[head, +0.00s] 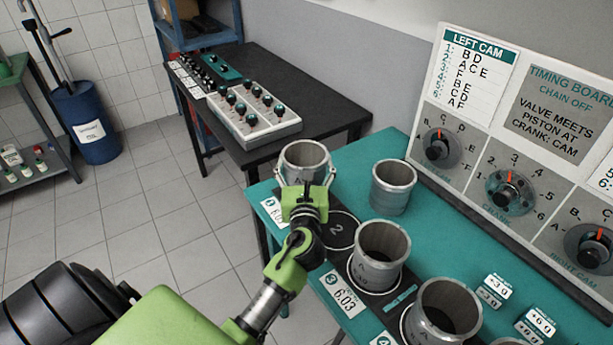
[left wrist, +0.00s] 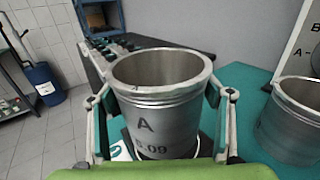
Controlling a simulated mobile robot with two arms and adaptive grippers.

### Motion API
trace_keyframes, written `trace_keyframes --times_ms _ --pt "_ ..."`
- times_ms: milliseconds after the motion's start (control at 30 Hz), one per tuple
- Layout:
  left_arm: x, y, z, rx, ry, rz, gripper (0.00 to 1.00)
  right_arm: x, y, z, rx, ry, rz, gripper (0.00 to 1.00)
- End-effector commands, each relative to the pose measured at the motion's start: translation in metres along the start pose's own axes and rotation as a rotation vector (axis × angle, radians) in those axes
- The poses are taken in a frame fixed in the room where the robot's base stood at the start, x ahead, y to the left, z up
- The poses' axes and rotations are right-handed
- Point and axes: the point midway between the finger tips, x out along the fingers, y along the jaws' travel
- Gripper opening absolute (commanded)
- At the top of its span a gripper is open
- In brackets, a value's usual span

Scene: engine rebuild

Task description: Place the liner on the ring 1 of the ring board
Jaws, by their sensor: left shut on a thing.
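My left gripper (head: 305,178) is shut on a grey metal liner (head: 304,157), its fingers on either side. The liner is upright and also fills the middle of the left wrist view (left wrist: 160,112), marked "A" and what reads like "09". It is at the far left end of the black ring board (head: 322,215), by the tag "1" (head: 274,211). A pale arc of ring 1 (left wrist: 152,154) shows below it in the left wrist view. I cannot tell whether the liner touches the board. Ring 2 (head: 338,231) is empty. My right gripper is not in view.
Liners stand on ring 3 (head: 381,256) and ring 4 (head: 443,312). Another liner (head: 393,188) stands on the teal table behind the board. The timing board (head: 535,130) with dials rises at the right. A dark table (head: 330,112) with a button panel is behind.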

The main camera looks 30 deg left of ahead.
Motion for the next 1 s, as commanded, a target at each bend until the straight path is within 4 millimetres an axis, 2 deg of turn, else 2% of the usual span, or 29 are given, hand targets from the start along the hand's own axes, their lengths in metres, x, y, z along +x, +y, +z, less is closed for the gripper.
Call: trace_keyframes --times_ms 267,433,867,900,967,1000 --pt "0.018 -0.004 -0.021 0.001 -0.003 -0.001 0.39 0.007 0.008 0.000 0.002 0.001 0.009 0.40" --pt "0.017 -0.004 -0.045 0.001 -0.002 -0.001 0.39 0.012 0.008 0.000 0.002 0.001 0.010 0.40" --pt "0.016 -0.004 -0.052 0.001 -0.004 -0.001 0.39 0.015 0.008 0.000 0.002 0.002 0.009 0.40" --pt "0.016 -0.004 -0.054 0.001 0.000 -0.001 0.75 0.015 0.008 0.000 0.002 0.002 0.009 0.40" --pt "0.016 -0.004 -0.053 0.001 0.000 -0.001 0.89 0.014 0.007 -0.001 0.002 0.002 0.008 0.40" --pt "0.016 -0.004 -0.053 0.001 0.000 -0.001 0.89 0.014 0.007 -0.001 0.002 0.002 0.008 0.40"
